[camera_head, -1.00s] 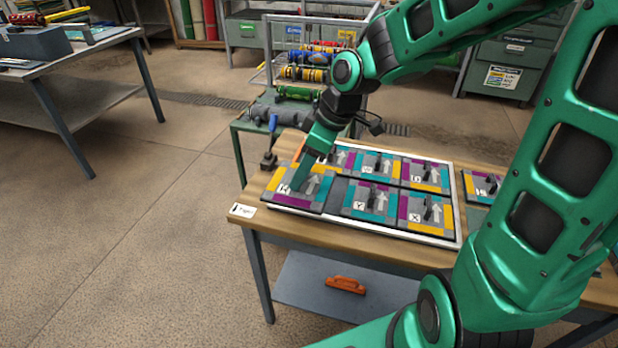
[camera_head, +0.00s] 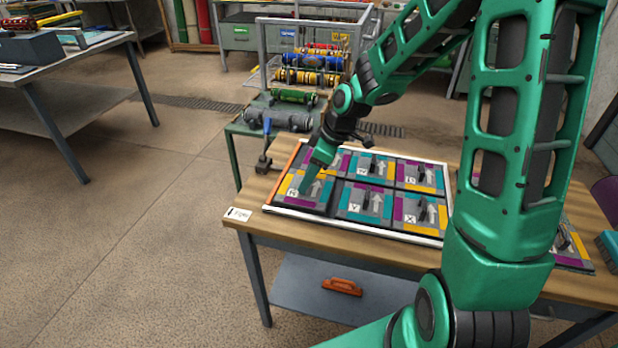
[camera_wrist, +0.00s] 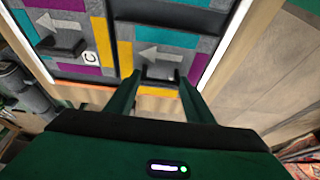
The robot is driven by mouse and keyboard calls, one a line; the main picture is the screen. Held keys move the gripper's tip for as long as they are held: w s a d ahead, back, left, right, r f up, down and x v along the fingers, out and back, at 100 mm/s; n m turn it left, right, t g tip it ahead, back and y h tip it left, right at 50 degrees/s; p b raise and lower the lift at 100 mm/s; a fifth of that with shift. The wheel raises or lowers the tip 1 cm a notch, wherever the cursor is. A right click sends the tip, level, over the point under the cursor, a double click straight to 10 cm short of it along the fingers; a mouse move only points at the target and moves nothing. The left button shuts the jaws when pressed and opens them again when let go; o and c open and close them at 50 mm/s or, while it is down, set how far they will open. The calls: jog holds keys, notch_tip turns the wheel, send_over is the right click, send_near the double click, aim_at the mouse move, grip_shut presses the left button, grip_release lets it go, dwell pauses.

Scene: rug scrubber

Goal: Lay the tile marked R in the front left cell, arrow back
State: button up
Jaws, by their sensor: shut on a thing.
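The tile marked R (camera_head: 297,192) is grey felt-like with a white arrow and coloured edge strips. It is at the front left cell of the white-edged tray (camera_head: 350,225), and its arrow points to the back. My gripper (camera_head: 310,186) is over it, shut on the tile's dark handle. In the wrist view my gripper's fingers (camera_wrist: 160,88) stand on either side of the handle (camera_wrist: 160,73), and the arrow points left, like the arrow of the neighbouring tile (camera_wrist: 62,45). I cannot tell whether the tile rests fully flat.
Tiles marked Y (camera_head: 362,203) and X (camera_head: 420,214) fill the rest of the front row. The back row also holds tiles. An orange strip (camera_head: 284,172) lines the tray's left side. A clamp (camera_head: 264,150) stands behind.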

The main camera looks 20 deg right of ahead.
jog(key=shift+f, duration=0.45)
jog(key=o, duration=1.3)
jog(key=shift+r, duration=0.1)
jog(key=v, duration=1.2)
